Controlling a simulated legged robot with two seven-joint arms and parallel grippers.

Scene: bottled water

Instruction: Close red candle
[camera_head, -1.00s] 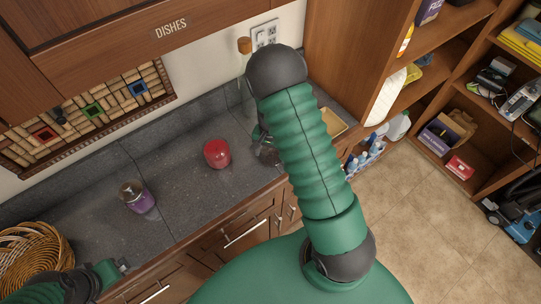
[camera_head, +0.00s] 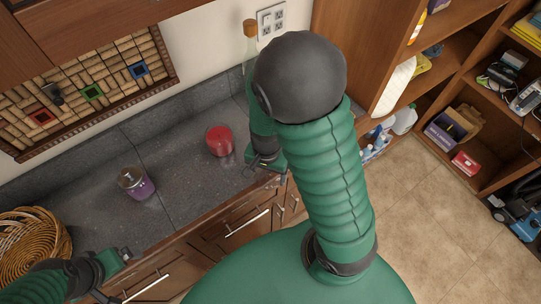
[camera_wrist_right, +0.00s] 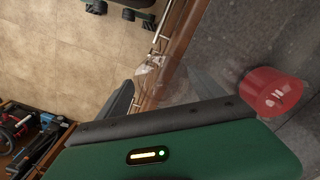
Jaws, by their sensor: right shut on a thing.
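The red candle (camera_head: 219,141) stands upright on the grey counter, and it also shows at the right of the right wrist view (camera_wrist_right: 273,94). My right gripper (camera_head: 258,162) is just right of the candle, near the counter's front edge, apart from it. It is shut on a clear glass piece (camera_wrist_right: 160,75), which looks like a lid; its outline is faint. In the head view my right arm hides part of the counter behind it. My left gripper (camera_head: 120,257) is at the lower left, over the counter's front edge; its jaw opening is too small to judge.
A purple candle jar (camera_head: 135,184) stands left of the red candle. A wicker basket (camera_head: 32,245) is at the far left. A corked bottle (camera_head: 250,45) stands at the back by the wall outlet. The counter between the two candles is clear.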

